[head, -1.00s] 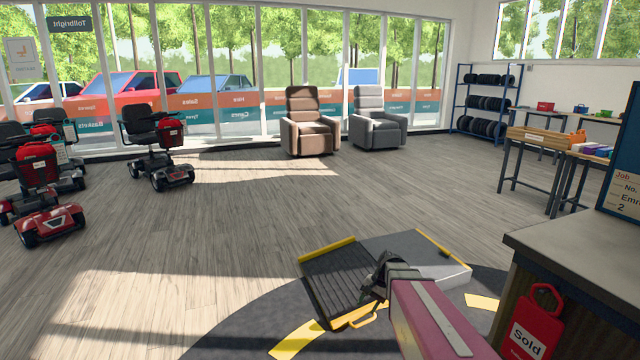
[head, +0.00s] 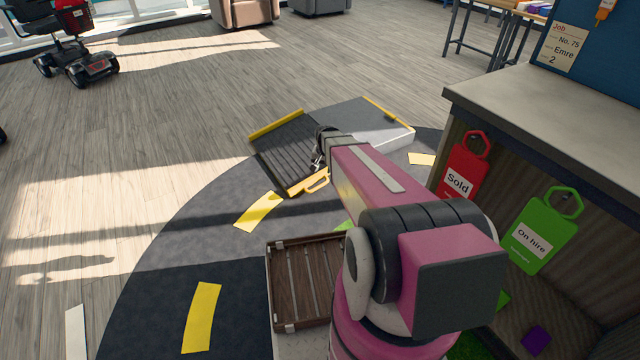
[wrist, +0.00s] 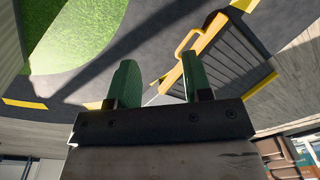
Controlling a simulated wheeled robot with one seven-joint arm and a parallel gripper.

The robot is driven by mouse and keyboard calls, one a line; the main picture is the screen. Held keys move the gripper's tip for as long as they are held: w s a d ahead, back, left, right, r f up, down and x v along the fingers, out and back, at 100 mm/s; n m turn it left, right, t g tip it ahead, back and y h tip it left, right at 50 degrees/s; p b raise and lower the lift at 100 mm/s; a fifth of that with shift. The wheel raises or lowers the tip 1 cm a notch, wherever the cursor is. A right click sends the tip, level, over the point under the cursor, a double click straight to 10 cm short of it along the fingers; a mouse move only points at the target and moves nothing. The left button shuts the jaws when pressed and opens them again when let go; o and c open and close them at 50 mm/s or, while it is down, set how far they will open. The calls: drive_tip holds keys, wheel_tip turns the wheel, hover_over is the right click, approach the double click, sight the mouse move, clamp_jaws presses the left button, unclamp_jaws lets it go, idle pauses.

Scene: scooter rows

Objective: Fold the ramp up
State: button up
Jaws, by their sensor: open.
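The ramp (head: 288,147) is a dark ribbed panel with yellow edges, lying low and flat against the left side of a grey platform (head: 352,116) with a white side. A yellow loop handle (head: 317,184) sticks out from its near edge. My gripper (head: 318,163) is over the ramp's near right part, close to the handle. In the wrist view my open gripper (wrist: 160,85) shows two green fingers apart with nothing held. The handle (wrist: 184,46) and ribbed ramp (wrist: 228,68) appear beyond and right of the fingers. Contact cannot be told.
A workbench (head: 540,115) with a red "Sold" tag (head: 464,173) and green "On hire" tag (head: 545,230) stands close on the right. A slatted brown tray (head: 305,285) is in front of me. A scooter (head: 72,45) is far left. Floor left of the ramp is clear.

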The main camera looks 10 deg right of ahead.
drive_tip(key=w+d+f+m, duration=0.3)
drive_tip(key=w+f+m, duration=0.1)
drive_tip(key=w+f, duration=1.05)
drive_tip(key=m+t, duration=0.1)
drive_tip(key=m, duration=0.4)
approach(321, 185)
drive_tip(key=f, duration=0.3)
drive_tip(key=w+f, duration=0.1)
drive_tip(key=f, duration=0.3)
drive_tip(key=w+f, duration=0.1)
drive_tip(key=f, duration=0.2)
drive_tip(key=shift+f, duration=0.4)
drive_tip(key=shift+a+r, duration=0.1)
clamp_jaws()
